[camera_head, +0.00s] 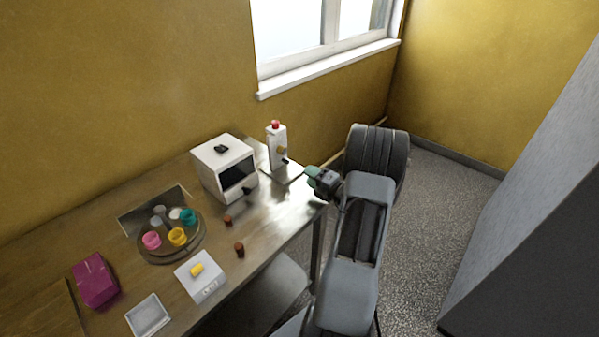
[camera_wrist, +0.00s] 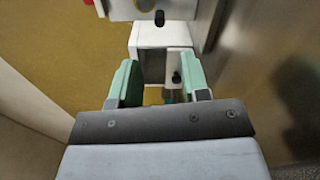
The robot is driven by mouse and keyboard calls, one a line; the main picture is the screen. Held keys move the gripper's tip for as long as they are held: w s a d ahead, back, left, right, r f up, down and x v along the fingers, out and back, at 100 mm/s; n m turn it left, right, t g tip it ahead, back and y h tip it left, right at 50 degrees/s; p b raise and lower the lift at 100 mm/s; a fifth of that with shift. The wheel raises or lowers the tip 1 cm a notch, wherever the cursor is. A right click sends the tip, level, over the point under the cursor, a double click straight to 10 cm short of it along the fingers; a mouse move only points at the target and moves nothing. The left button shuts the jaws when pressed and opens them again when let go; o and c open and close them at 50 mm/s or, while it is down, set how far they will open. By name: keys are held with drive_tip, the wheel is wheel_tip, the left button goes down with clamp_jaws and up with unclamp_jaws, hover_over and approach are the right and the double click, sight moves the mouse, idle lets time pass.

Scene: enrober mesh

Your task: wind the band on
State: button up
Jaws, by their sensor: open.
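A white box-shaped machine (camera_head: 223,169) with a dark front window (camera_head: 238,174) and a small black knob (camera_head: 246,190) stands on the metal bench. A white upright post (camera_head: 277,147) stands to its right, with a red cap (camera_head: 276,125), a yellowish knob (camera_head: 281,150) and a black knob (camera_head: 285,161). I cannot pick out the band for sure. My gripper (camera_head: 313,180) is open and empty, apart from the post, near the bench's right end. In the wrist view, the machine (camera_wrist: 150,36) shows beyond the green fingers (camera_wrist: 160,84), and the post's white panel (camera_wrist: 125,10) is at the top.
A window (camera_head: 300,25) is above.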

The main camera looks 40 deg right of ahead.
drive_tip(key=shift+s+d, duration=0.2)
drive_tip(key=shift+s, duration=0.8)
drive_tip(key=shift+s+d, duration=0.15)
drive_tip(key=shift+s, duration=0.85)
